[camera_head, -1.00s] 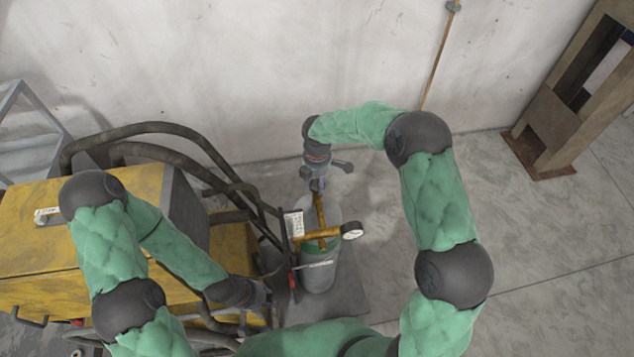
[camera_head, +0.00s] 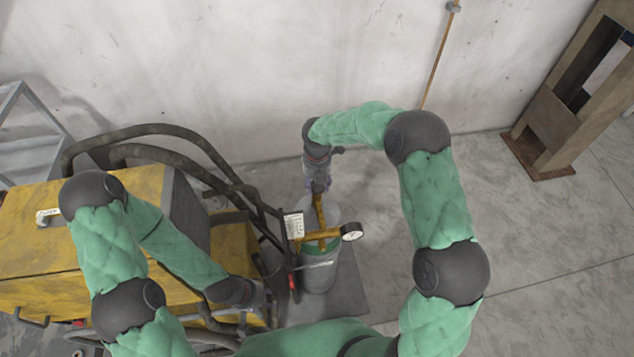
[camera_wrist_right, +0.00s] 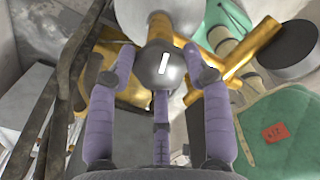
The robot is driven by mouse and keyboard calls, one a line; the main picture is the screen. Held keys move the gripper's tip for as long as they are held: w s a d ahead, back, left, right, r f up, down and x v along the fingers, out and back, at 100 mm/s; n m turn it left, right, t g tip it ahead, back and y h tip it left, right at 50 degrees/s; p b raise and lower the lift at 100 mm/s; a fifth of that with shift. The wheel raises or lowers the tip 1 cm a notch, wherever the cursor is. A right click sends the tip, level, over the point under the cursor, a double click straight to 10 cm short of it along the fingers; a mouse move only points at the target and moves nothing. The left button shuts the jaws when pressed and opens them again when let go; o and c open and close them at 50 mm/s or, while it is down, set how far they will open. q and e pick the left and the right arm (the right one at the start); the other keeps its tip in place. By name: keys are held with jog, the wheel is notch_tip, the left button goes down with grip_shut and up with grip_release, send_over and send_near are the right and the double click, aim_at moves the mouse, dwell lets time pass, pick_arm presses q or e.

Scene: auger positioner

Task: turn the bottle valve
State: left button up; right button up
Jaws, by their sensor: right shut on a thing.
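The grey gas bottle (camera_head: 319,278) with a green band stands upright beside the yellow machine. A brass valve body (camera_head: 321,233) sits on its top, with a round white-faced gauge (camera_head: 351,231) on the right. My right gripper (camera_head: 318,186) reaches down over the valve from behind. In the right wrist view its purple fingers (camera_wrist_right: 163,75) are shut around the round grey valve knob (camera_wrist_right: 163,68), which carries a white mark. My left gripper (camera_head: 257,294) is low beside the yellow machine, left of the bottle; its fingers are too hidden to read.
The yellow machine (camera_head: 35,238) with thick dark hoses (camera_head: 150,130) fills the left. A white label (camera_head: 294,225) hangs by the valve. A concrete wall (camera_head: 240,60) stands behind. The floor (camera_head: 540,240) on the right is clear up to a rusty steel post (camera_head: 555,115).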

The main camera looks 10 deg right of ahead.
jog(key=shift+s+f+n, duration=0.1)
jog(key=shift+n, duration=0.6)
jog(key=o, duration=1.1)
jog(key=shift+o, duration=0.2)
notch_tip(320, 180, up, 12)
dwell(0.3)
